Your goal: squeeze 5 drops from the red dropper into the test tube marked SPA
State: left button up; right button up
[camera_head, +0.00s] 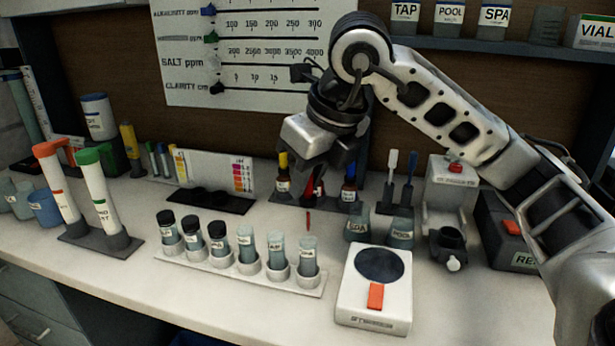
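My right gripper (314,180) points down above the back middle of the counter, by the dropper stand. Its dark fingers are around the red dropper (319,188), whose narrow red lower end shows below them (308,220). The fingers partly hide it. The white tube rack (235,276) stands in front and to the left. It holds several test tubes, black-capped on the left and uncapped on the right. The labels are small; the rightmost uncapped tube (308,258) seems to be the one marked SPA. My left gripper is not in view.
A yellow-topped dropper (283,178) and a blue-topped dropper (349,185) stand on either side of my gripper. Small cups (400,232) stand behind the scale. A black tray (210,200) lies behind the rack.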

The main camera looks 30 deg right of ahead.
jog(key=shift+r+p, duration=1.55)
jog(key=shift+r, duration=0.7)
